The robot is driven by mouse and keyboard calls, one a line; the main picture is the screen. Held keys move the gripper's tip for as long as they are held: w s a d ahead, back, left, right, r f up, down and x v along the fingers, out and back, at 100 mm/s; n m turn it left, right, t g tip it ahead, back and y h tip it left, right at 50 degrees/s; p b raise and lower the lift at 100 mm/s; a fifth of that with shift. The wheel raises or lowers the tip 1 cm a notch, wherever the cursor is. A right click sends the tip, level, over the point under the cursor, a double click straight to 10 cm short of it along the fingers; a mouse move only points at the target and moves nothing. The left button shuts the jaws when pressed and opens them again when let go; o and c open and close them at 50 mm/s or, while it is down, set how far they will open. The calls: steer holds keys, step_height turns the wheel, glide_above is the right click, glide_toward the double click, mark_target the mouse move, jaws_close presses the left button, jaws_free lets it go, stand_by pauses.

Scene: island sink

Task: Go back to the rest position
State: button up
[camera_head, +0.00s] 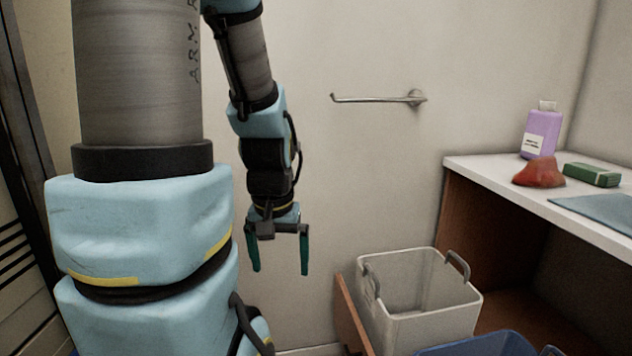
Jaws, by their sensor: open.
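My gripper (279,255) hangs from my arm in the middle of the head view, pointing down. Its two dark green fingers are spread apart with nothing between them. It is in front of the bare wall, to the left of the grey bin in the picture, and appears apart from everything around it. The upper part of my arm runs out of the top of the frame.
A light grey bin (432,321) with handles stands at lower right, seemingly empty. A blue bin (490,347) is partly cut off. The white counter (480,170) holds a purple bottle (541,132), a red item (539,173), a green box (592,175) and a blue-grey mat (605,210). A metal rail (375,99) juts from the wall.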

step_height(320, 180, up, 10)
steer(key=p, duration=0.9)
